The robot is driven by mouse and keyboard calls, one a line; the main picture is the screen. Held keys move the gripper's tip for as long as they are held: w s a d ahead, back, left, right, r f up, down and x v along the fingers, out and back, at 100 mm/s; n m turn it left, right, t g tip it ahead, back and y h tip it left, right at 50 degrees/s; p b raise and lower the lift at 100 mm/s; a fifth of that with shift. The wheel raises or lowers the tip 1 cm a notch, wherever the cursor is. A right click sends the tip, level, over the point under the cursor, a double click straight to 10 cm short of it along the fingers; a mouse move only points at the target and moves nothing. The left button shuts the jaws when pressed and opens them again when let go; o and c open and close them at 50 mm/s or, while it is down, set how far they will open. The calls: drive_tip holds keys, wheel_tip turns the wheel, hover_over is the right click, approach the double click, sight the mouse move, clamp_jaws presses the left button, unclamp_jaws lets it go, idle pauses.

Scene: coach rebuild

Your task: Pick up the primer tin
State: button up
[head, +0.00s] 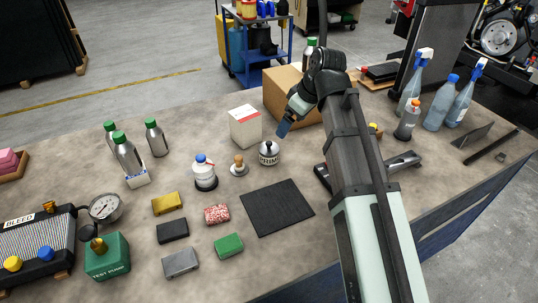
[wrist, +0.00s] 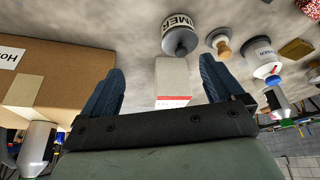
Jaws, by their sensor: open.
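The primer tin (head: 268,154) is a small white-labelled round tin with a dark top, standing upright on the bench beside the black mat. Its label reads "PRIM" in the head view, and it also shows at the top of the wrist view (wrist: 180,40). My gripper (head: 285,127) is above the bench, just up and right of the tin in the head view. In the wrist view my gripper (wrist: 161,72) has its two blue fingers wide apart with nothing held between them. The tin lies beyond the fingertips, apart from them.
A white box with a red stripe (head: 245,127) stands left of the tin, a wooden-handled stamp-like item (head: 239,166) close by. A cardboard box (head: 285,92) stands behind my gripper. The black mat (head: 277,208) is bare. Spray bottles (head: 414,80) stand at right.

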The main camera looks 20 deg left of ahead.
sight(270, 146)
drive_tip(key=shift+n+g, duration=0.3)
drive_tip(key=shift+n, duration=0.2)
drive_tip(key=shift+s+a+r+x, duration=0.1)
drive_tip(key=shift+s+a+x, duration=0.3)
drive_tip(key=shift+x, duration=1.95)
drive_tip(key=shift+s+a+r+x, duration=0.1)
drive_tip(key=shift+s+a+x, duration=0.2)
drive_tip(key=shift+x, duration=2)
drive_tip(key=shift+s+a+r+x, duration=0.1)
drive_tip(key=shift+s+a+x, duration=0.3)
drive_tip(key=shift+x, duration=1.95)
drive_tip(key=shift+d, duration=0.1)
drive_tip(key=shift+c, duration=0.2)
drive_tip(key=c, duration=1.7)
clamp_jaws()
drive_tip(key=shift+r, duration=0.15)
